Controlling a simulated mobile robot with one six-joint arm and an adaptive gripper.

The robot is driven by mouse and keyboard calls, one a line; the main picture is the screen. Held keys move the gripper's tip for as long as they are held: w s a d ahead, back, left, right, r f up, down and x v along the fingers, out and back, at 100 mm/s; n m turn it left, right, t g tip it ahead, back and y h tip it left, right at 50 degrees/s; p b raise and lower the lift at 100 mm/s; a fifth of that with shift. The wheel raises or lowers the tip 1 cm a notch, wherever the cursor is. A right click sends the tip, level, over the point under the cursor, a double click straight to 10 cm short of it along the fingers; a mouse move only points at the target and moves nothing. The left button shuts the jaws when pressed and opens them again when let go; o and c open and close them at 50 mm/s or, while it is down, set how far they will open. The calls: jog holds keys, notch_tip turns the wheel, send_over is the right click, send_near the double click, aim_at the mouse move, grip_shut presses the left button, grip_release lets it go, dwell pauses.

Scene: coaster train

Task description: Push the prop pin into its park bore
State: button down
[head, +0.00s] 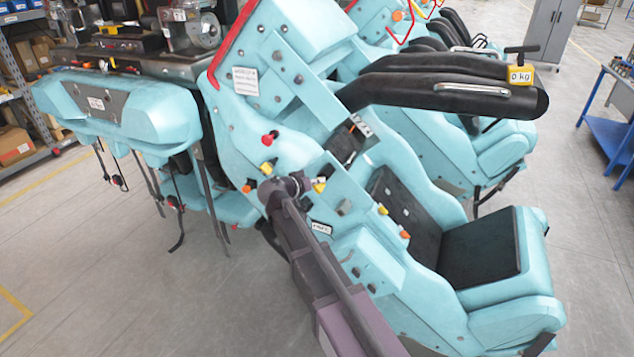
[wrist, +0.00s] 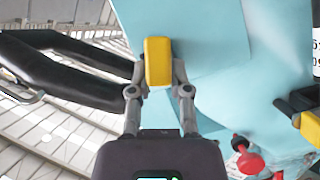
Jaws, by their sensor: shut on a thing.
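My gripper (wrist: 158,75) is shut on a yellow block-shaped grip (wrist: 157,60), seemingly the head of the prop pin, in the wrist view. The grip lies in front of a plain teal panel of the coaster car (wrist: 210,50). The pin's shaft and the park bore cannot be made out, so I cannot tell how far the pin sits in anything.
A red knob (wrist: 245,155) and a yellow-and-black fitting (wrist: 300,105) stick out at the right of the wrist view. Open floor (head: 90,270) lies left.

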aim_at(315, 187)
jog(key=shift+s+f, duration=0.1)
jog(key=shift+s, duration=0.1)
jog(key=shift+s+a, duration=0.15)
jog(key=shift+s, duration=0.3)
jog(key=shift+s, duration=0.1)
jog(key=shift+s+a, duration=0.15)
jog(key=shift+s, duration=0.2)
jog(key=shift+s+a, duration=0.1)
jog(key=shift+s, duration=0.1)
jog(key=shift+s+a, duration=0.15)
jog(key=shift+s, duration=0.2)
jog(key=shift+s+a, duration=0.2)
jog(key=shift+s, duration=0.45)
jog(key=shift+s+a, duration=0.25)
jog(key=shift+s, duration=0.4)
jog(key=shift+s+a, duration=0.2)
jog(key=shift+s, duration=0.25)
